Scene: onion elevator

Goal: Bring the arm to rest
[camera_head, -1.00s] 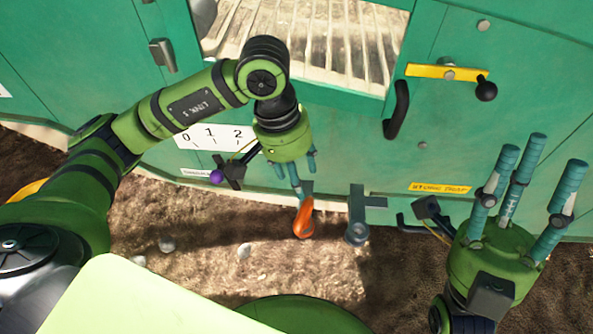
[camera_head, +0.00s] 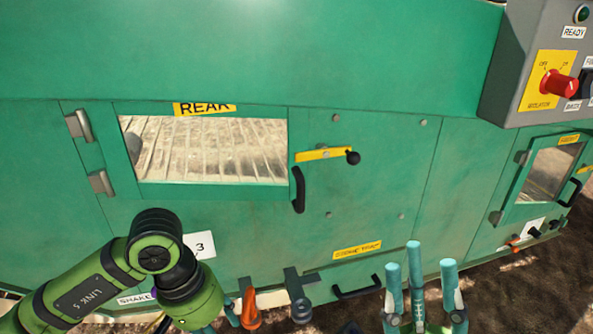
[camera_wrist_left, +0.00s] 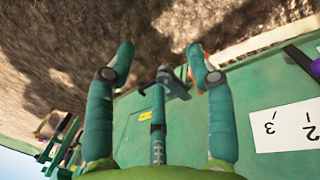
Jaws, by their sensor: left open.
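My left arm comes in at the lower left of the head view. Its green hand is cut by the bottom edge, with a finger beside an orange handle (camera_head: 249,308). In the left wrist view my left gripper (camera_wrist_left: 160,68) has its teal fingers spread, with nothing held between them. The orange handle shows partly behind one finger there (camera_wrist_left: 200,84). My right gripper (camera_head: 424,284) stands at the bottom of the head view, fingers upward and apart, nothing between them. Its palm is out of the frame.
A green machine wall fills the head view, with a window (camera_head: 205,150), a black door handle (camera_head: 298,190) and a yellow latch (camera_head: 325,154). A grey bracket (camera_head: 300,300) and a black bar handle (camera_head: 358,291) sit low. A control box (camera_head: 530,60) with a red knob is upper right.

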